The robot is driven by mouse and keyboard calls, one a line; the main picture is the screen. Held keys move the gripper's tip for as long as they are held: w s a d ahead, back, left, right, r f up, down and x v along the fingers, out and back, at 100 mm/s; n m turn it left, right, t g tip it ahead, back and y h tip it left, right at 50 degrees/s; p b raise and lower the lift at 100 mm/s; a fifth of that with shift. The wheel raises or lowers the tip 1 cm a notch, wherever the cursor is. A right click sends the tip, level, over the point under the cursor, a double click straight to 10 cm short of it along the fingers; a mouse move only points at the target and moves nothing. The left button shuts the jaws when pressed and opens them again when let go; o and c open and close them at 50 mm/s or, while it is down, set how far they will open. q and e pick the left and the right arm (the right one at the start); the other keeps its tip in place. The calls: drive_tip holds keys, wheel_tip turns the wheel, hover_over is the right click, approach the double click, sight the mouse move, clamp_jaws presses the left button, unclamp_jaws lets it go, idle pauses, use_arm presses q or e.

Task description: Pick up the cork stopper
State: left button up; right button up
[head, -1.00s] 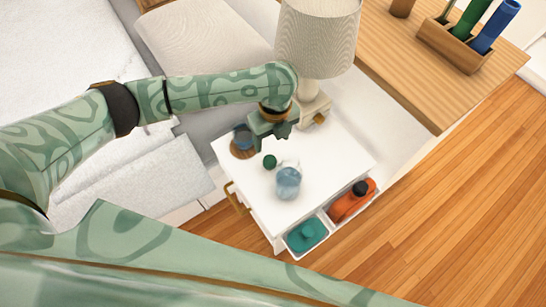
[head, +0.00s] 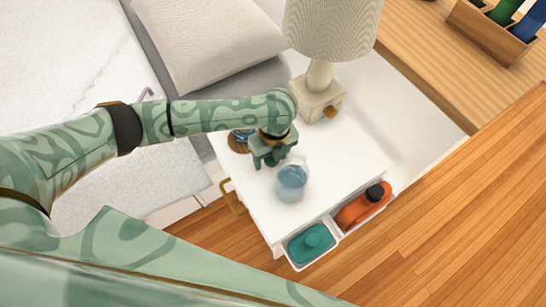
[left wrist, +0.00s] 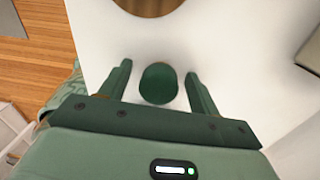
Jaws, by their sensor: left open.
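The stopper (left wrist: 159,84) is a small dark green round piece on the white nightstand top (head: 345,155). In the left wrist view it lies between the two fingers of my left gripper (left wrist: 158,70), with a gap on each side. The gripper is open. In the head view my left gripper (head: 269,160) is over the nightstand and hides the stopper. A round glass vessel with blue content (head: 292,182) stands just to the right of the gripper. My right gripper is not in view.
A lamp (head: 318,98) stands at the back of the nightstand. The open front drawer holds a teal container (head: 311,243) and an orange bottle (head: 360,208). The nightstand's right side is clear.

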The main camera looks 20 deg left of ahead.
use_arm(q)
drive_tip(key=shift+r, duration=0.15)
drive_tip(key=c, duration=1)
drive_tip(key=shift+c, duration=0.2)
